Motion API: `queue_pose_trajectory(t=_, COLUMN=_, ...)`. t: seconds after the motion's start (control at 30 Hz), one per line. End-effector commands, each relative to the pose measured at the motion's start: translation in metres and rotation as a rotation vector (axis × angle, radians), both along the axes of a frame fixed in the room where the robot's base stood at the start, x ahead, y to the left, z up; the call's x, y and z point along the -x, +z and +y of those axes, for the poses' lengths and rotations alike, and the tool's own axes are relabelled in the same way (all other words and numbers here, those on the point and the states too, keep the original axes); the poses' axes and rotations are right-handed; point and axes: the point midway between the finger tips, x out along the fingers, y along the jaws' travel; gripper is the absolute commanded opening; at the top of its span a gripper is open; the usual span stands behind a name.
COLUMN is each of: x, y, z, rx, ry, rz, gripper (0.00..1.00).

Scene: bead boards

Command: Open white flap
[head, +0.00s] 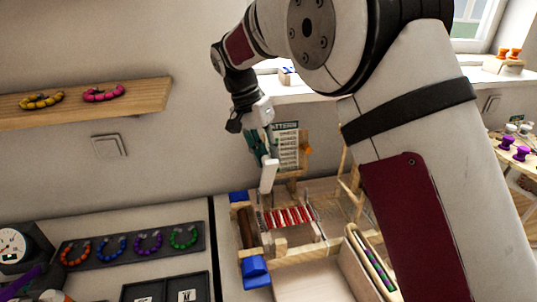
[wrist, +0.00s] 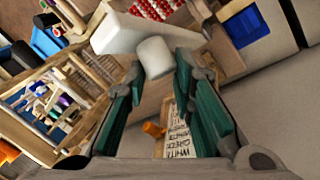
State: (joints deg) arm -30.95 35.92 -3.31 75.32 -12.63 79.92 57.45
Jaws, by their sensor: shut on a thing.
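My gripper (head: 264,160) is above the wooden loom-like frame, in front of the pattern board, pointing down. In the wrist view its green fingers (wrist: 160,76) are closed about a white cylinder (wrist: 154,58), which looks like a knob. The cylinder sits against a white block-like piece (wrist: 125,34), apparently the white flap. The white piece also shows below the fingertips in the head view (head: 268,177), standing steeply. Its far end and any hinge cannot be made out.
The frame (head: 281,247) with red and white bead rows is below. The pattern board (head: 286,147), with an orange knob (head: 307,148) beside it, stands close behind. Bead bracelets lie on a dark tray (head: 130,248) at left and a wall shelf (head: 140,99).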

Motion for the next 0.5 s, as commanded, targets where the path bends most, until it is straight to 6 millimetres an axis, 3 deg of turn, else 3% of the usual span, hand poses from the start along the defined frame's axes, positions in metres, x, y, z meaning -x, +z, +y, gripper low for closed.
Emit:
queue_pose_trajectory(t=0.03, x=0.0028, y=-0.0056, z=0.0126, rx=-0.02, ry=0.013, rz=0.003, gripper=0.0)
queue_pose_trajectory(t=0.17, x=0.0029, y=-0.0056, z=0.0125, rx=-0.019, ry=0.013, rz=0.004, gripper=0.0)
queue_pose_trajectory(t=0.2, x=0.0029, y=-0.0056, z=0.0125, rx=-0.019, ry=0.013, rz=0.004, gripper=0.3)
queue_pose_trajectory(t=0.27, x=0.0029, y=-0.0054, z=0.0126, rx=-0.02, ry=0.013, rz=0.003, gripper=0.43)
queue_pose_trajectory(t=0.5, x=0.0029, y=-0.003, z=0.0107, rx=-0.019, ry=0.01, rz=0.002, gripper=0.43)
